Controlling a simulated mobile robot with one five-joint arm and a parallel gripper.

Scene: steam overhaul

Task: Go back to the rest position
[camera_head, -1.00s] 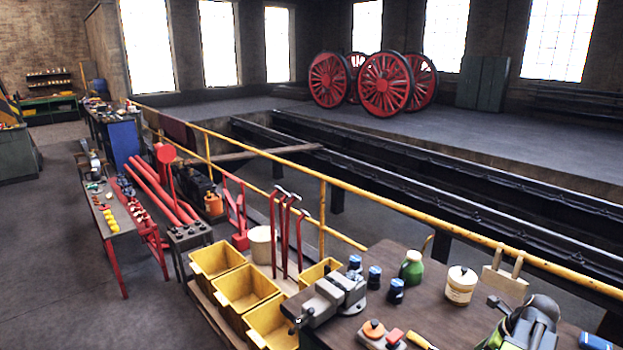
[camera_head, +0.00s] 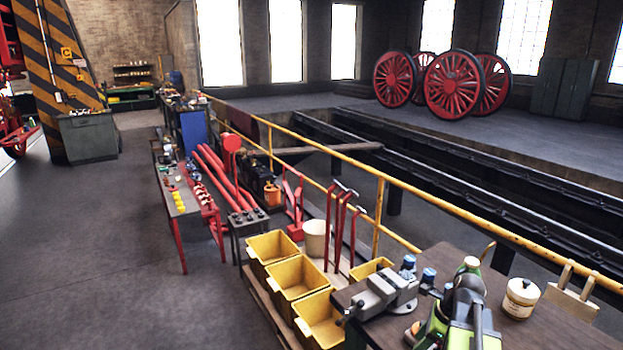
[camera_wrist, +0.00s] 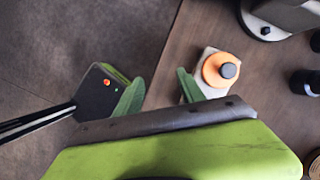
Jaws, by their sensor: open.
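My gripper (camera_wrist: 160,92) shows in the wrist view with two green fingers held apart and nothing between them. It is above the edge of the brown workbench (camera_wrist: 165,62), with grey floor beyond to the left. An orange round piece with a dark knob (camera_wrist: 222,70) sits on a pale block just right of the right finger. In the head view, my green and grey arm end (camera_head: 460,315) is at the lower right, over the workbench and right of the grey vise (camera_head: 385,292); its fingertips cannot be made out there.
Yellow bins (camera_head: 295,277) stand left of the bench. A yellow railing (camera_head: 440,211) runs behind it. Open floor (camera_head: 110,240) lies at the left.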

